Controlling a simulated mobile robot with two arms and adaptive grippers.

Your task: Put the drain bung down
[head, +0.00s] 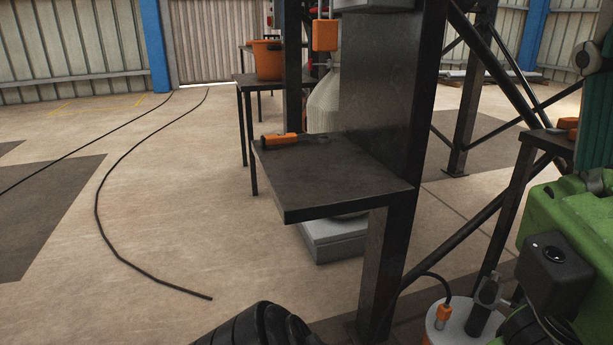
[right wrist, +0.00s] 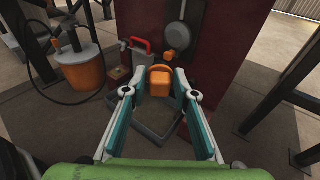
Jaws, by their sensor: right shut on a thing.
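In the right wrist view, my right gripper (right wrist: 160,88) has its two teal fingers closed on a small orange piece, which looks like the drain bung (right wrist: 160,77). The bung is held between the fingertips, above a grey tray and in front of a dark red panel. In the head view, only part of my right gripper's teal finger and green wrist shows at the right edge. I cannot clearly make out the held bung there. My left gripper is not in view.
A dark metal shelf (head: 325,185) holds an orange-handled tool (head: 280,141) at its back left; its front is bare. An orange bucket (head: 267,60) stands behind. The wrist view shows a grey tray (right wrist: 145,122), an orange can (right wrist: 83,67) and a hose. Dark frame posts flank the area.

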